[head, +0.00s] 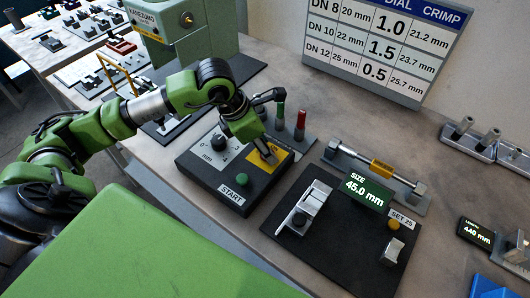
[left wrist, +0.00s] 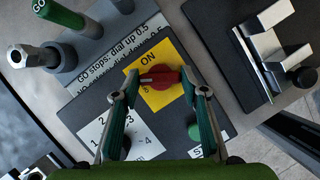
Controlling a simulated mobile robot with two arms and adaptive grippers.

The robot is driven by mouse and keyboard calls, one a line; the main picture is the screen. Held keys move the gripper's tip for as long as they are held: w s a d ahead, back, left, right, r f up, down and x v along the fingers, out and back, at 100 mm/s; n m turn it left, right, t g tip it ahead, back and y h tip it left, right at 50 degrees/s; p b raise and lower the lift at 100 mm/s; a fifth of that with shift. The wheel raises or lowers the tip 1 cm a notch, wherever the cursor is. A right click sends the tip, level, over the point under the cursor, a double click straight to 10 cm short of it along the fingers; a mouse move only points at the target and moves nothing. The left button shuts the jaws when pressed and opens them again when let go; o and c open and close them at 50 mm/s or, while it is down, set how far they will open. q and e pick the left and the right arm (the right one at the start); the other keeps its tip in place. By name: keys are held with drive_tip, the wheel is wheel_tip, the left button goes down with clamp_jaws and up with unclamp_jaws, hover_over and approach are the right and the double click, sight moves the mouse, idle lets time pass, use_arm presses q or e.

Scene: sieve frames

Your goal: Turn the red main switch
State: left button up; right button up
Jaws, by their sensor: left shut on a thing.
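The red main switch (left wrist: 160,79) is a red knob on a yellow plate (left wrist: 154,98) marked ON, on a dark control box. In the left wrist view my left gripper (left wrist: 159,88) has a finger at each end of the knob and is shut on it. The knob lies roughly crosswise in that view. In the head view my left gripper (head: 266,151) reaches down onto the yellow plate, and the knob is mostly hidden behind it. My right gripper is not in view.
The box (head: 240,200) also has a black dial (head: 218,142) and a green START button (head: 242,180). Green and red handled gauges (head: 300,120) stand just behind it. A dark plate with a SIZE 45.0 mm display (head: 367,190) lies to the right. A green press (head: 185,35) stands behind.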

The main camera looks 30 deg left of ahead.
use_arm(q)
drive_tip(key=n+y+b, duration=0.1)
drive_tip(key=n+b, duration=0.2)
drive_tip(key=shift+d+f+t, duration=0.1)
drive_tip(key=shift+f+t, duration=0.05)
drive_tip(key=shift+t, duration=0.15)
drive_tip(key=shift+r+n+y+b, duration=0.2)
drive_tip(key=shift+n+y+b, duration=0.4)
drive_tip(key=shift+n+b, duration=0.7)
drive_tip(key=shift+n, duration=0.4)
drive_tip(key=o, duration=1.1)
drive_tip(key=v, duration=1.2)
drive_tip(key=shift+s, duration=0.2)
drive_tip(key=shift+p, duration=0.3)
